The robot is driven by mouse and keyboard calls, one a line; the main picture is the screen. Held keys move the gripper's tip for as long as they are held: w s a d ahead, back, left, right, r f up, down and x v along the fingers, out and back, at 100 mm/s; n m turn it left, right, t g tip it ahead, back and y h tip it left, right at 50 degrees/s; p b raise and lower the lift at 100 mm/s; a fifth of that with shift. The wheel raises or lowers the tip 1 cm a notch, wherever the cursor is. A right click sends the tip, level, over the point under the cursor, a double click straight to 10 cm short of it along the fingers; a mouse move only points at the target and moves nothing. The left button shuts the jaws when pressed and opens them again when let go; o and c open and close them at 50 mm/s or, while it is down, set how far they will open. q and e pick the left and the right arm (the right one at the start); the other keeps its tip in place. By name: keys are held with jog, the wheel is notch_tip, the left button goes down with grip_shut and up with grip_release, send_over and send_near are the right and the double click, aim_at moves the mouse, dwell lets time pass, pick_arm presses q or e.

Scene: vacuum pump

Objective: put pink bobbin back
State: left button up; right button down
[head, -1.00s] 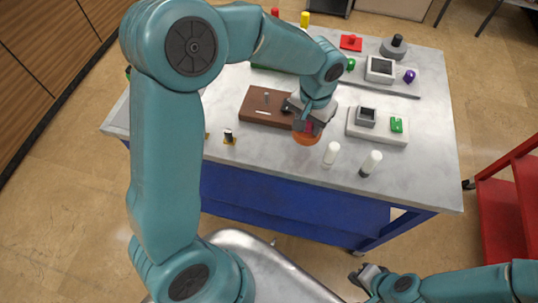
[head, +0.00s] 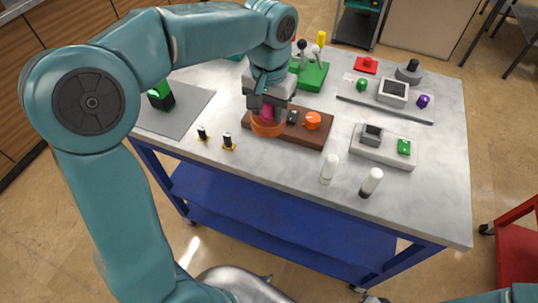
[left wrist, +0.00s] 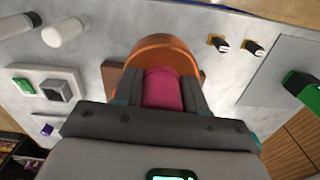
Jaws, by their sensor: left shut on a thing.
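My left gripper (head: 267,112) is shut on the pink bobbin (left wrist: 162,88), which shows between its fingers in the left wrist view. An orange rounded flange or cup (left wrist: 160,48) surrounds the bobbin's far end; it also shows below the gripper in the head view (head: 268,127). The bobbin is over the left part of a brown block (head: 308,137); I cannot tell whether it touches. The block also carries an orange round piece (head: 312,120) and a small dark part (head: 292,117). Only a sliver of my right gripper (head: 373,299) shows at the bottom edge.
Two black-and-gold pieces (head: 228,141) stand left of the block, near a grey mat (head: 190,118). A grey plate with a green switch (head: 404,147) lies right. A green lever base (head: 310,73) stands behind.

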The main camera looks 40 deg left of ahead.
pick_arm(q)
send_near(266, 160)
notch_tip(266, 160, down, 5)
jog(key=shift+s+a+f, duration=0.1)
jog(key=shift+s+f, duration=0.05)
jog(key=shift+f, duration=0.35)
jog(key=shift+w+f, duration=0.15)
jog(key=shift+w, duration=0.2)
jog(key=shift+s+b, duration=0.25)
jog(key=shift+b, duration=0.05)
jog(key=shift+f, duration=0.2)
jog(key=o, duration=1.1)
jog(key=shift+w+d, duration=0.15)
jog(key=shift+d, duration=0.05)
jog(key=shift+w, duration=0.1)
jog(key=shift+s+a, duration=0.1)
jog(key=shift+s, duration=0.1)
jog(key=shift+r, duration=0.3)
jog(key=shift+w+r, duration=0.1)
jog(key=shift+r, duration=0.2)
notch_tip(266, 160, up, 12)
jog(key=shift+f+p, duration=0.25)
jog(key=shift+p, duration=0.15)
